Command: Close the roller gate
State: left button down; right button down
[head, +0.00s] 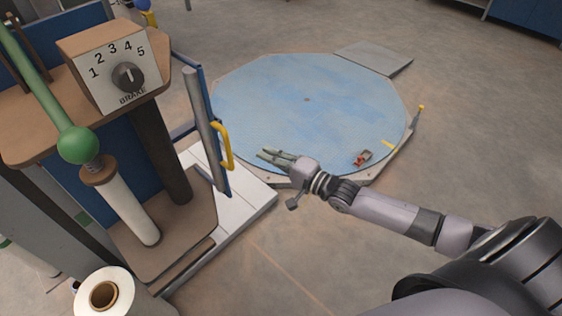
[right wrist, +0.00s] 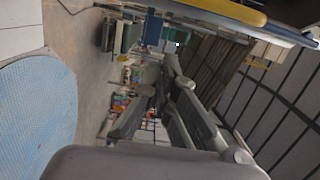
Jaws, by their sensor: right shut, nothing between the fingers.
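The roller gate (head: 207,130) is a narrow upright grey and blue panel at the side of the machine. A yellow handle (head: 228,146) is fixed to its right side. My right gripper (head: 264,153) is shut and empty. In the head view it shows to the right of the yellow handle, apart from it, over the blue turntable. In the right wrist view my gripper's fingers (right wrist: 150,100) show in the middle, and a yellow bar (right wrist: 225,11), likely the handle, runs along the top. My left gripper is not in view.
The blue round turntable (head: 300,95) has a small red and brown object (head: 362,158) on its rim. A brake dial box (head: 115,68), a green-knobbed lever (head: 78,144) and a white roller (head: 125,208) stand at left. The floor (head: 300,235) in front is clear.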

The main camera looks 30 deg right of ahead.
jog(key=a, duration=0.1)
jog(key=w+a+p, duration=0.1)
jog(key=a, duration=0.3)
jog(key=shift+w+a+p, duration=0.15)
jog(key=shift+w+p, duration=0.15)
jog(key=s+a+m+t+h+p, duration=0.1)
jog(key=a+h+p, duration=0.1)
jog(key=a, duration=0.4)
jog(key=s+a+m+h+p, duration=0.2)
jog(key=a+p, duration=0.1)
jog(key=a, duration=0.3)
jog(key=shift+s+a+t+p, duration=0.25)
jog(key=shift+a+t+p, duration=0.05)
jog(key=shift+t+p, duration=0.1)
dwell(0.4)
